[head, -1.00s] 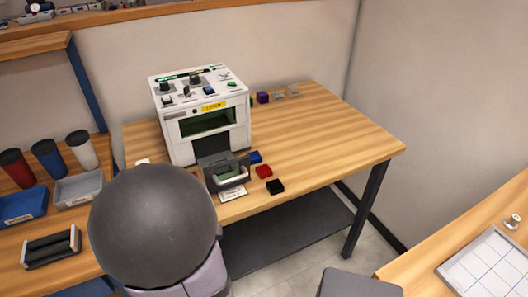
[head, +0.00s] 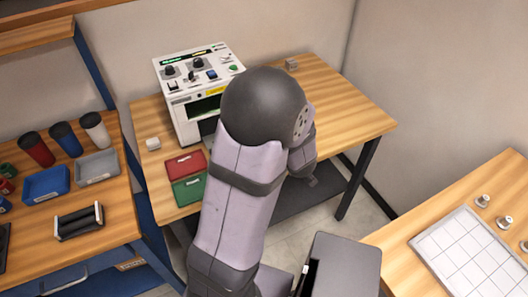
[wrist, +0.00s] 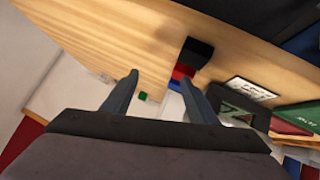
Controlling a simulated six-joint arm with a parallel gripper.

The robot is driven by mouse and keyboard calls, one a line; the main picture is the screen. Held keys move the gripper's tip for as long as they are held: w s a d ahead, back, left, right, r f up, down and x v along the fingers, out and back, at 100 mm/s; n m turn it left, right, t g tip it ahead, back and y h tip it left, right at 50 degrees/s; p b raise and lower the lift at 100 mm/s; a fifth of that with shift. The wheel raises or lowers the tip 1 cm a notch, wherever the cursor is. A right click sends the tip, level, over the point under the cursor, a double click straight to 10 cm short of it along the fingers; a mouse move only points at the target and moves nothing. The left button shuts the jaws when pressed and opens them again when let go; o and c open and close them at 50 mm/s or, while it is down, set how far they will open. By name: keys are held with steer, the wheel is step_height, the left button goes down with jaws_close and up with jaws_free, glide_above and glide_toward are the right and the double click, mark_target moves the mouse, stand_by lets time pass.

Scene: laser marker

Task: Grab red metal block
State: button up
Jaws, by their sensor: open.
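The red metal block (wrist: 181,73) lies on the wooden table between a black block (wrist: 195,52) and a blue block (wrist: 175,86) in the wrist view. My gripper (wrist: 158,78) is open and empty, with its two fingers apart. The red block is just beyond and beside the right fingertip in that view, and part of it is hidden. No contact with it can be made out. In the head view my arm hides the blocks, and my fingers cannot be made out there.
The white laser marker (head: 188,82) stands at the table's back left, partly behind my arm. A red booklet (head: 185,163) and a green booklet (head: 189,189) lie at the table's left front. The table's right part (head: 345,110) is clear.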

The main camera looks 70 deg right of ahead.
steer(key=shift+w+a+f+m+t+b, duration=0.2)
steer(key=shift+f+t+b, duration=0.2)
steer(key=shift+t, duration=0.2)
steer(key=shift+w+a+f+m+t+b, duration=0.1)
steer(key=shift+a+f+m+t+b, duration=0.15)
steer(key=shift+f+t, duration=0.3)
steer(key=shift+w+a+t+b, duration=0.4)
steer(key=shift+a+t, duration=0.3)
steer(key=shift+t, duration=0.15)
steer(key=shift+x, duration=2.5)
steer(key=shift+c, duration=0.6)
steer(key=c, duration=1.1)
steer(key=shift+r, duration=0.15)
step_height(320, 180, up, 10)
steer(key=shift+f+p, duration=0.1)
steer(key=shift+p, duration=0.85)
